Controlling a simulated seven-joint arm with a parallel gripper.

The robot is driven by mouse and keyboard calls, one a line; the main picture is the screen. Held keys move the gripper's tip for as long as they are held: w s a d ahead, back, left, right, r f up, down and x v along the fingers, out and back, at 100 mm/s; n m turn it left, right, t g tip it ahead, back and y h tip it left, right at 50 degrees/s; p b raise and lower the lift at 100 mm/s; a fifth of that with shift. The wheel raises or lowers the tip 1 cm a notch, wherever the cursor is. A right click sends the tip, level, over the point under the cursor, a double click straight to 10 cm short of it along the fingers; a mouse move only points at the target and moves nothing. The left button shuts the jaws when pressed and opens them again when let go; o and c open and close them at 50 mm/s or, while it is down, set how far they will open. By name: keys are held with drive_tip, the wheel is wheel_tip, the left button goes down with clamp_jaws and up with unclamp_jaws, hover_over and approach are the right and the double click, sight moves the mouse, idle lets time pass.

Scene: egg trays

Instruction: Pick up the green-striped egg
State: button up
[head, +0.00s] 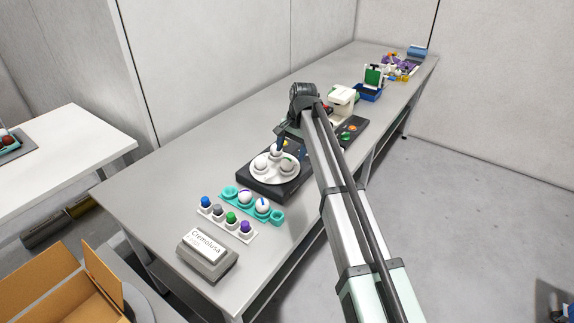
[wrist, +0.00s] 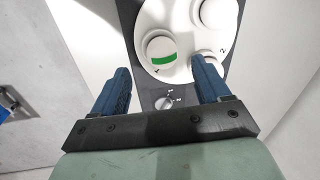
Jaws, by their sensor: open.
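The green-striped egg (wrist: 161,54) is white with a green band and sits on a round white plate (wrist: 182,70) by the number 1 in the wrist view. Nothing is between the fingers. The right fingertip overlaps another white egg near the number 2. In the head view my gripper (head: 279,143) is at the plate's back edge, partly hidden by my arm.
A teal holder (head: 229,192) with striped eggs stands in front of the plate, then a white rack (head: 215,221) of coloured pieces and a grey labelled box (head: 207,258). A white machine (head: 341,98) and a blue bin (head: 367,93) stand farther back.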

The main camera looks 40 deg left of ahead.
sight(289, 158)
drive_tip(key=shift+a+f, duration=0.2)
drive_tip(key=shift+f, duration=0.65)
drive_tip(key=shift+a+f, duration=0.2)
drive_tip(key=shift+f, duration=0.6)
drive_tip(key=shift+a+f, duration=0.2)
drive_tip(key=shift+f, duration=0.65)
drive_tip(key=shift+c, duration=0.2)
drive_tip(key=c, duration=0.7)
